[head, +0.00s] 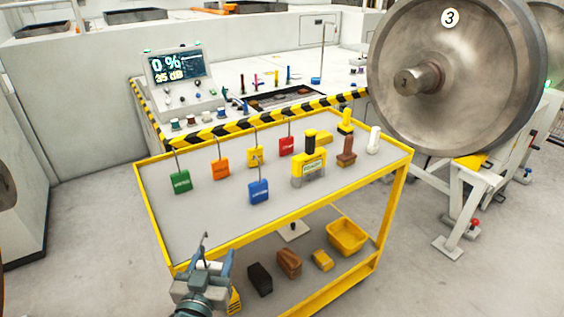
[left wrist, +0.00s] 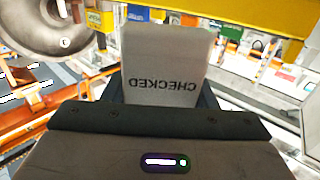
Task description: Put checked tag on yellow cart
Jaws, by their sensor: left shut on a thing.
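The checked tag (left wrist: 165,52) is a pale grey plate with "CHECKED" on it, upside down in the left wrist view. My left gripper (left wrist: 163,98) is shut on it. In the head view, my left gripper (head: 205,272) is at the near left corner of the yellow cart (head: 205,222). The tag shows there only as a small pale patch with a dark hook above it. The cart has a grey top and a yellow frame. I cannot tell whether the tag touches the cart. My right gripper is not in view.
Green (head: 180,181), orange (head: 220,169), blue (head: 259,192) and red (head: 286,146) tags with hooks stand on the cart top, with a yellow device (head: 309,170) to their right. The near left part of the top is clear. A large wheel (head: 455,60) stands at the right.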

